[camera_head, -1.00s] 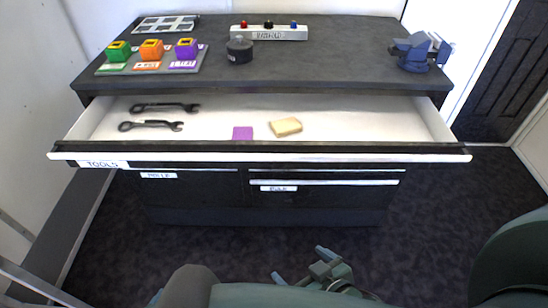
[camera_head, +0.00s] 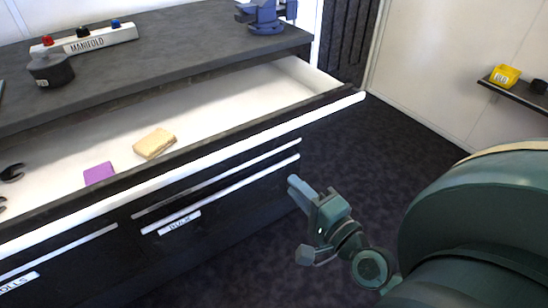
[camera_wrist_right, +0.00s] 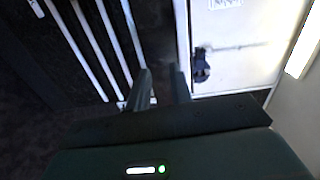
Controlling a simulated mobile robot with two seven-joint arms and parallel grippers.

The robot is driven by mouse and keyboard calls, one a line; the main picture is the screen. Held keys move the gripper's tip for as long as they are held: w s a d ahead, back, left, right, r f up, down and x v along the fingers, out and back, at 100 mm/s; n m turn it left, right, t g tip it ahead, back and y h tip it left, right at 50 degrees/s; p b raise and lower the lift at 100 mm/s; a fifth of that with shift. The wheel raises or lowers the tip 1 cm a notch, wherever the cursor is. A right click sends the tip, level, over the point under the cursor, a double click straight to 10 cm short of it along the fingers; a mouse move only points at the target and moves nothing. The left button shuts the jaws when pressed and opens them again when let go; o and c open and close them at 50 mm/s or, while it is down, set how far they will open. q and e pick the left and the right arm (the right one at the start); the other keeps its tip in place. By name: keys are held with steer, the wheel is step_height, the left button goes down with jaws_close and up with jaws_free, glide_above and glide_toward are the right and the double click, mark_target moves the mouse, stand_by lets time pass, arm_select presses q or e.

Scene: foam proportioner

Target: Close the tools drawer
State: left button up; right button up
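The tools drawer (camera_head: 240,138) stands pulled out below the dark worktop, its white front edge running diagonally across the head view. Inside lie a tan sponge-like block (camera_head: 154,143), a purple square (camera_head: 99,173) and part of a dark wrench (camera_head: 12,172) at the left edge. My right gripper (camera_head: 298,222) is in front of the cabinet, to the right of and apart from the drawer front, with its fingers spread and nothing between them. In the right wrist view its two fingers (camera_wrist_right: 163,88) also stand apart. My left gripper is out of view.
A manifold block (camera_head: 88,40), a dark round container (camera_head: 50,68) and a blue vise (camera_head: 265,14) stand on the worktop (camera_head: 180,50). Lower drawers, one labelled bulk (camera_head: 180,222), are shut. Dark floor (camera_head: 385,135) is free at right; a wall shelf (camera_head: 515,92) holds a yellow bin.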

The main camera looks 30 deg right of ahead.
mark_target(263, 150)
steer(key=shift+w+d+m, duration=0.1)
steer(key=shift+d+m, duration=0.2)
steer(key=shift+c, duration=0.8)
steer(key=shift+w+r+h, duration=0.2)
steer(key=shift+h, duration=0.1)
steer(key=shift+c, duration=0.6)
arm_select(q)
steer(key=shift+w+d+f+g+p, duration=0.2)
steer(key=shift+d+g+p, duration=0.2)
steer(key=shift+p, duration=0.65)
arm_select(e)
steer(key=w, duration=1.3)
steer(key=shift+w+a+f, duration=0.1)
steer(key=shift+a, duration=0.1)
jaws_close()
steer(key=shift+w, duration=0.1)
